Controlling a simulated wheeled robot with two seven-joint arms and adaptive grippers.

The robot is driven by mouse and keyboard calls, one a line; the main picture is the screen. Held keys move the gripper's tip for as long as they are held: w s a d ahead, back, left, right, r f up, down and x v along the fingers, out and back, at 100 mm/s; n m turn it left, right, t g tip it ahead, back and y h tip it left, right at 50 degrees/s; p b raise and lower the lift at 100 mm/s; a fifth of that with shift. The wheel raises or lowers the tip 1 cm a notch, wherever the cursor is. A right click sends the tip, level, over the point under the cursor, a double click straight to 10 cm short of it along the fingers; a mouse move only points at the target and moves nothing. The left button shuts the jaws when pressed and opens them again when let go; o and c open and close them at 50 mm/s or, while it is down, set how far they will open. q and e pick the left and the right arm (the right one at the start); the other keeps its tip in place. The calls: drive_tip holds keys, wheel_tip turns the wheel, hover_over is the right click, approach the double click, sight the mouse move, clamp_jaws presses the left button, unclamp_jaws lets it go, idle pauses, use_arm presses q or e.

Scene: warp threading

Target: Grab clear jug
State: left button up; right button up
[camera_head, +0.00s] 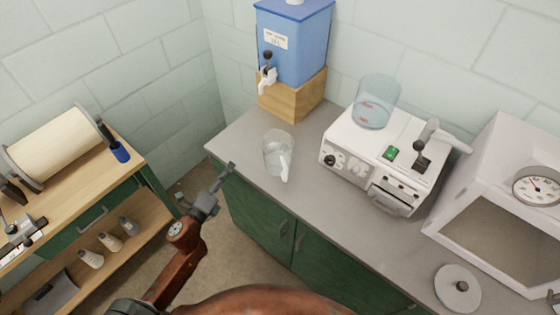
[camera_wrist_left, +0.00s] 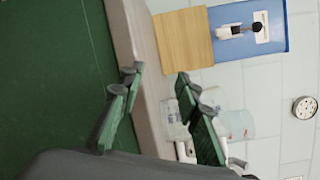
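The clear jug (camera_head: 274,148) stands upright on the grey counter (camera_head: 240,137), near its left end, with its pale handle toward the front. In the left wrist view, a clear vessel that looks like the jug (camera_wrist_left: 172,117) is partly hidden behind one finger. My left gripper (camera_head: 226,172) is in front of the counter's edge, to the left of the jug and apart from it. Its two fingers (camera_wrist_left: 158,80) are spread with nothing between them.
A blue dispenser (camera_head: 297,45) sits on a wooden block (camera_head: 290,98) behind the jug. A white machine (camera_head: 350,137) with a clear cylinder (camera_head: 377,100) on top stands to the right. A white chamber (camera_head: 490,165) with a gauge is farther right. A wooden bench (camera_head: 75,200) is at left.

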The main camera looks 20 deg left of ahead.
use_arm(q)
drive_tip(key=d+r+m+t+h, duration=0.1)
drive_tip(key=d+r+m+h, duration=0.1)
drive_tip(key=d+r+m, duration=0.15)
drive_tip(key=m+g+h, duration=0.6)
drive_tip(key=m+h, duration=0.3)
drive_tip(key=m, duration=0.9)
approach(286, 171)
drive_tip(key=w+d+f, duration=0.2)
drive_tip(key=w+f, duration=0.1)
drive_tip(key=shift+n, duration=0.25)
drive_tip(key=x, duration=0.4)
drive_tip(key=r+x, duration=0.1)
drive_tip(key=x, duration=0.2)
drive_tip(key=shift+a, duration=0.1)
clamp_jaws()
drive_tip(key=shift+r, duration=0.1)
